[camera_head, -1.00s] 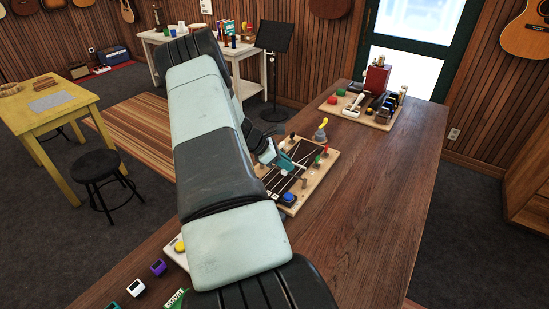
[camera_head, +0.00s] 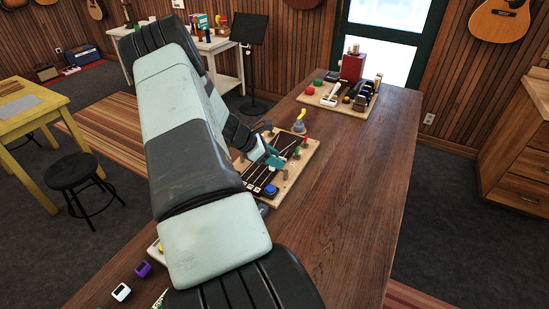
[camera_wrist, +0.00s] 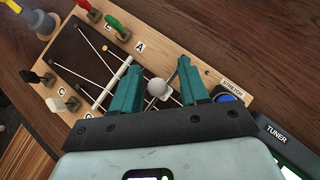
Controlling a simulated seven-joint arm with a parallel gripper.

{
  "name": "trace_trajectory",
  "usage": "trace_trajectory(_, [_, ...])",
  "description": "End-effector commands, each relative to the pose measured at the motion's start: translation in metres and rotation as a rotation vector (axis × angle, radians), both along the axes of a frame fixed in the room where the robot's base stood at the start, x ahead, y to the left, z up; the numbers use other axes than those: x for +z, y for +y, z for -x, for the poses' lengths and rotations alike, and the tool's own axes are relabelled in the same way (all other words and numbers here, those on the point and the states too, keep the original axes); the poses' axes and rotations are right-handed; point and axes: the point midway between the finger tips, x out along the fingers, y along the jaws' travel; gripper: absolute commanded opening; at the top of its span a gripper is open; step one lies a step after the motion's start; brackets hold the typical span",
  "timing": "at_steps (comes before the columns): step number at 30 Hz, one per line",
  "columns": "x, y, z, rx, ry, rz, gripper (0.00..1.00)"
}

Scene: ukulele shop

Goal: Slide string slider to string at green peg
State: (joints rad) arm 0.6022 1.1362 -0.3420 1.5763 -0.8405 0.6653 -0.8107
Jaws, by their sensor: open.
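The string board (camera_wrist: 60,24) is a wooden base with a dark panel and pale strings; it also shows in the head view (camera_head: 311,148). The green peg (camera_wrist: 118,27) stands at the board's edge beside the "A" label, next to a red peg (camera_wrist: 88,9). A pale round knob (camera_wrist: 157,88), apparently the string slider, sits between my gripper's teal fingers. My gripper (camera_wrist: 157,65) is open, with its fingers on either side of the knob; I cannot tell whether they touch it. The fingers and gripper body hide part of the strings.
A black peg (camera_wrist: 37,78) and white peg (camera_wrist: 62,103) stand on the opposite edge. A blue button (camera_wrist: 227,98) and a tuner (camera_wrist: 277,134) are at the right. A yellow-topped object (camera_wrist: 38,19) stands beyond the board. The table's right side (camera_head: 350,180) is clear.

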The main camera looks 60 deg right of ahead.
Motion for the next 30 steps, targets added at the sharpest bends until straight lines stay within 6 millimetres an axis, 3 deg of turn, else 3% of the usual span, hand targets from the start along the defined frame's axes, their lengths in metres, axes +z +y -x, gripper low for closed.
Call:
trace_trajectory(16, [0.066,0.046,-0.046,0.000,-0.001,0.001,0.44])
trace_trajectory(30, [0.075,0.053,-0.053,-0.001,0.001,0.000,0.44])
